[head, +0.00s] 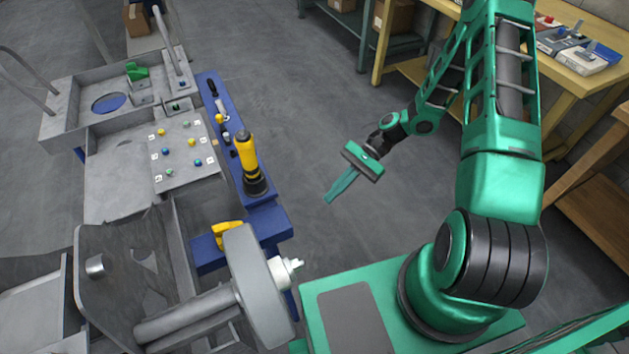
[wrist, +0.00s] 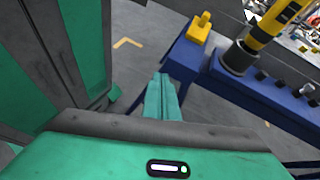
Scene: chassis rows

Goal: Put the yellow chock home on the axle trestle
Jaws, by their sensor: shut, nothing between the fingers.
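A yellow chock (head: 224,232) with a raised grip sits on the near end of a blue trestle (head: 268,222), close to the wheel and axle. It also shows at the top of the wrist view (wrist: 200,28), on the end of the blue trestle (wrist: 184,62). The wheel hides part of the chock's surroundings in the head view, and I cannot tell how it is seated. My gripper (head: 329,199) is shut and empty over open floor, right of the trestle and apart from the chock. Its closed fingers (wrist: 161,80) point toward the trestle in the wrist view.
A yellow and black cylindrical tool (head: 247,160) stands upright on the trestle behind the chock. A grey wheel (head: 256,290) with a white hub is in front. A panel with several coloured knobs (head: 182,155) lies left. A wooden workbench (head: 560,75) stands back right. Floor between is clear.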

